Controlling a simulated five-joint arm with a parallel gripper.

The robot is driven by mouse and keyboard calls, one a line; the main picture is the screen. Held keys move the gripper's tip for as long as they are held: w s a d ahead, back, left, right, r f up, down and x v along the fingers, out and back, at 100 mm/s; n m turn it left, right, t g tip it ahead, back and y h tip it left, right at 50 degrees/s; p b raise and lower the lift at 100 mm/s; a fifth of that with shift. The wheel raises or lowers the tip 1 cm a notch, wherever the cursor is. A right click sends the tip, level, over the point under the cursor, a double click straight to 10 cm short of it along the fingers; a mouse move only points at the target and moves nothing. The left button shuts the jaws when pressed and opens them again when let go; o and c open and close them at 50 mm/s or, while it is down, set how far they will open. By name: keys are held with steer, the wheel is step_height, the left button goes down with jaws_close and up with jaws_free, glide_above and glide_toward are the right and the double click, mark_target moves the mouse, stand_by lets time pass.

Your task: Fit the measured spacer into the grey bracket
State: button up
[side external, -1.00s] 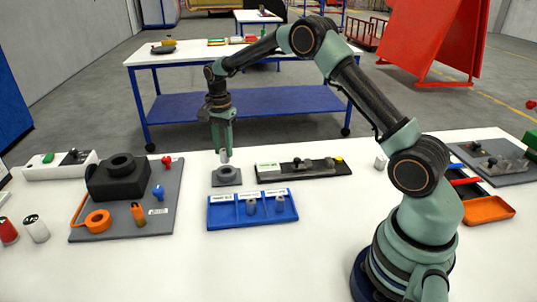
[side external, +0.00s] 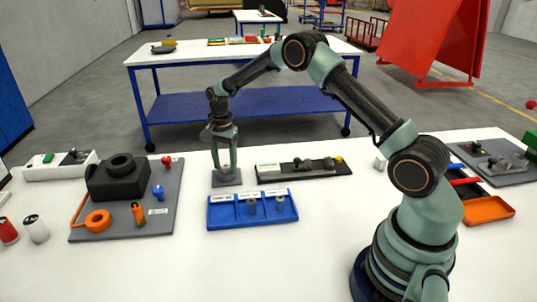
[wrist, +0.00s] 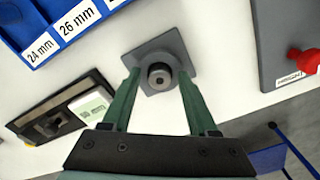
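The grey bracket (side external: 227,182) is a square plate with a round socket, lying on the white table. It also shows in the wrist view (wrist: 171,44). A dark round spacer (wrist: 160,76) with a small centre hole stands upright in the socket; how deep it sits I cannot tell. My gripper (side external: 224,166) is low over the bracket and points down. In the wrist view its green fingers (wrist: 158,82) are apart, one on each side of the spacer, with gaps visible. The blue tray (side external: 231,219) holds two grey spacers; its left compartment is empty.
A caliper in a dark holder (side external: 303,169) lies right of the bracket. Its display (wrist: 91,106) is unreadable. A grey board (side external: 163,204) with a black block (side external: 117,184) and coloured parts lies left. Tray labels (wrist: 81,17) read 24 mm and 26 mm; the third is cut off.

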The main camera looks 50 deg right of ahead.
mark_target(225, 166)
steer(key=shift+r, duration=0.1)
steer(key=s+a+r+n+t, duration=0.1)
steer(key=s+r+n, duration=0.1)
steer(key=r, duration=0.7)
steer(key=s+a+r+n, duration=0.1)
steer(key=s+r, duration=0.1)
steer(key=r, duration=0.8)
steer(key=s+a+r+n+t, duration=0.1)
steer(key=s+a+n+t, duration=0.1)
steer(key=s+n, duration=0.4)
steer(key=s+a+r+n+t, duration=0.1)
steer(key=s+n, duration=0.5)
steer(key=s, duration=0.8)
steer(key=shift+a+r+n+t, duration=0.3)
steer(key=shift+a+t, duration=0.5)
steer(key=shift+a, duration=0.3)
